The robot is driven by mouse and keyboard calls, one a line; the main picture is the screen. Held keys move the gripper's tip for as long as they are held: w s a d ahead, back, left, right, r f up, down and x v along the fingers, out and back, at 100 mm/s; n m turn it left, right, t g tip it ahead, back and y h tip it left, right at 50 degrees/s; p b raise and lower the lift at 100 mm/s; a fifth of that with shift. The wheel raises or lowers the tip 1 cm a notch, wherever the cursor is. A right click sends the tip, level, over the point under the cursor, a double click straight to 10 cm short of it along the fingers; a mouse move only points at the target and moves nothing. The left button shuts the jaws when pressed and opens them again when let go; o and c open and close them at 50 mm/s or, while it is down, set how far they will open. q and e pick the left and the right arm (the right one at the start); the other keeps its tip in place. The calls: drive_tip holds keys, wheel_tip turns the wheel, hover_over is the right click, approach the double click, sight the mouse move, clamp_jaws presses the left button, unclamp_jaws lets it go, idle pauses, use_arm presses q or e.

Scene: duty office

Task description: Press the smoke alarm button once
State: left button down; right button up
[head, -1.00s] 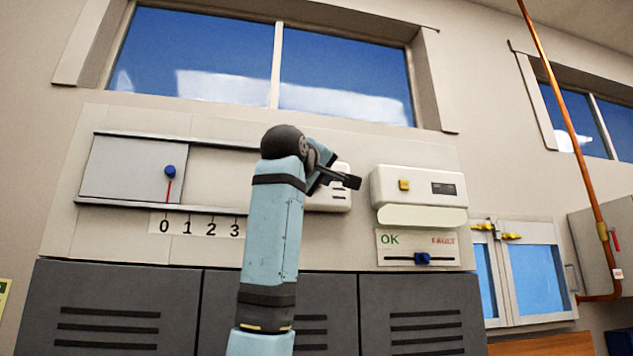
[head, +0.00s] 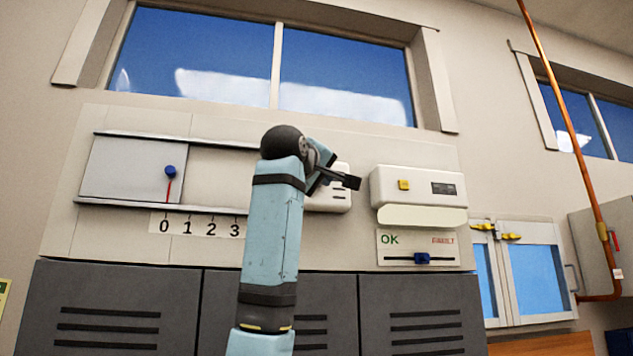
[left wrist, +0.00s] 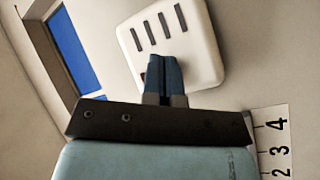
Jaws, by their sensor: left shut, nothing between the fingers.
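A white rounded box with dark slots (head: 340,198), which looks like the smoke alarm, is on the wall panel, partly hidden behind my left gripper (head: 352,182). The left wrist view shows the slotted face of this box (left wrist: 195,40) larger. My left gripper (left wrist: 164,62) is shut and empty; its fingertips overlap the lower part of that face. I cannot tell whether they touch it. My right gripper is not in view.
To the right is a white unit with a yellow square button (head: 404,185) and a dark display (head: 443,188). Below it is an OK/FAULT slider (head: 422,258). At left is a sliding panel (head: 125,170) over a number scale (head: 200,226). Grey cabinets (head: 110,300) stand below.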

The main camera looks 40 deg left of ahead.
use_arm(q)
drive_tip(key=shift+a, duration=0.1)
drive_tip(key=shift+w+a, duration=0.2)
drive_tip(key=shift+w, duration=0.05)
drive_tip(key=shift+w+a, duration=0.25)
drive_tip(key=shift+a, duration=0.05)
idle(0.8)
drive_tip(key=shift+s+d+b, duration=0.3)
drive_tip(key=shift+s+d, duration=0.25)
drive_tip(key=shift+d, duration=0.1)
idle(0.3)
